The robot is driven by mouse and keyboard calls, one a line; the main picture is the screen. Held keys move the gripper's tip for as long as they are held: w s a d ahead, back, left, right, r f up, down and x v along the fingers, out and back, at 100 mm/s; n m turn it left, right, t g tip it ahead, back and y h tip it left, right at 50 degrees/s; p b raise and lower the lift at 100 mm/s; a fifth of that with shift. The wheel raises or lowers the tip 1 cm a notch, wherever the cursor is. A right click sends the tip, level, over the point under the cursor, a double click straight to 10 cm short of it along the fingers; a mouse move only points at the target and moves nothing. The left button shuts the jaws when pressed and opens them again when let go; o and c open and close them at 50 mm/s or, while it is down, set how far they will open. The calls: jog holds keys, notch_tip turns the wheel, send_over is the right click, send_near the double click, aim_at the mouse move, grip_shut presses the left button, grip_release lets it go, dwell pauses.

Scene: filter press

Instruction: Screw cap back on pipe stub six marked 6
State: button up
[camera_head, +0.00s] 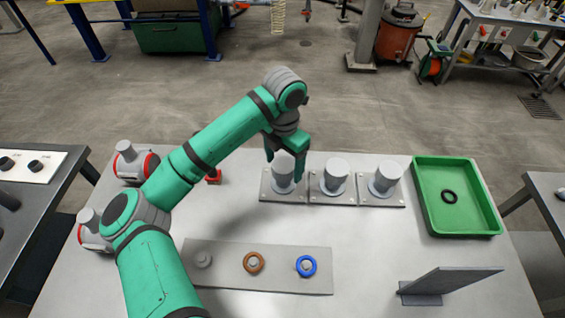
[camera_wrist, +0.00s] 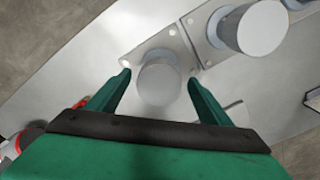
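Three grey pipe stubs stand in a row on square plates: left (camera_head: 283,172), middle (camera_head: 334,174) and right (camera_head: 386,176). Each is a wide grey cylinder on a round base. No number is readable, and I cannot tell whether the cylinder tops are caps. My gripper (camera_head: 286,153) points down at the left stub. In the wrist view its two fingers (camera_wrist: 158,79) stand either side of that cylinder (camera_wrist: 160,84), with narrow gaps visible, so it looks open. The neighbouring stub (camera_wrist: 256,27) shows at the upper right.
A green tray (camera_head: 426,213) holding a black ring (camera_head: 449,197) stands at the right. A grey board (camera_head: 225,282) carries a brown ring (camera_head: 253,262) and a blue ring (camera_head: 306,266). An angled grey panel (camera_head: 450,281) stands front right. Red-and-grey fittings (camera_head: 132,162) sit at the left.

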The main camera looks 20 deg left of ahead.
jog(key=shift+w, duration=0.1)
notch_tip(320, 180, up, 11)
dwell(0.6)
jog(key=shift+f, duration=0.15)
